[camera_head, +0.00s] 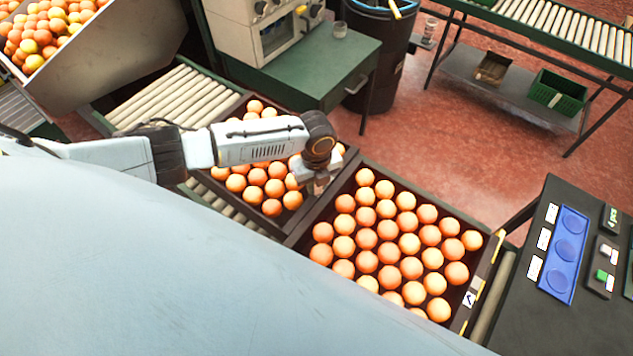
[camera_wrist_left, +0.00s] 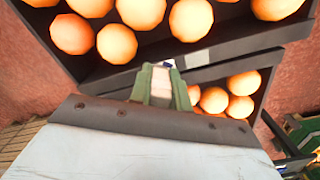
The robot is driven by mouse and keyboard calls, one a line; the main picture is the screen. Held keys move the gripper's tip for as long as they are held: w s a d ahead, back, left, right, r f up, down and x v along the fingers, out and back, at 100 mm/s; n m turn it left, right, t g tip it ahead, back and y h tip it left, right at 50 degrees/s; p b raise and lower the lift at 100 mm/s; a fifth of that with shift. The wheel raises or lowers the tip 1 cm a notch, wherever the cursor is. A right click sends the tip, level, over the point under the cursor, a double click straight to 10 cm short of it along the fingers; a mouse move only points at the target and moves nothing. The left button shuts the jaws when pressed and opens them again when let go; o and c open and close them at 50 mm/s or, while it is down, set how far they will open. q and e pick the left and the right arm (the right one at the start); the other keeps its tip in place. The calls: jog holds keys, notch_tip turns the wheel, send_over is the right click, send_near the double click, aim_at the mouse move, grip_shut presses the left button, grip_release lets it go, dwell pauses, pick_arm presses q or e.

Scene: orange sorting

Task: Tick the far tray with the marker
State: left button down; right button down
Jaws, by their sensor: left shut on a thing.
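The far tray (camera_head: 229,110) is dark and full of oranges, partly hidden behind my left arm in the head view. The near tray (camera_head: 486,272) also holds many oranges and has a white label with a dark tick-like mark (camera_head: 469,299) on its right rim. My left gripper (camera_head: 319,186) is over the border between the trays. In the left wrist view its green fingers (camera_wrist_left: 165,84) are shut on a small white and blue tip, the marker (camera_wrist_left: 168,64), mostly hidden by them. A pale label (camera_wrist_left: 197,58) on a tray rim is close beside it. My right gripper is not in view.
The trays stand on a roller conveyor (camera_head: 150,95). A dark table (camera_head: 510,300) with a blue holder (camera_head: 565,250) and cards is at the right. A sloped orange bin (camera_head: 120,50), a green cabinet (camera_head: 320,70) and a black barrel (camera_head: 385,60) stand behind.

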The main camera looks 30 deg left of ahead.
pick_arm(q)
jog(key=shift+w, duration=0.6)
dwell(0.3)
jog(key=shift+r, duration=0.15)
notch_tip(320, 180, up, 7)
jog(key=p, duration=0.6)
jog(key=shift+d, duration=0.1)
dwell(0.4)
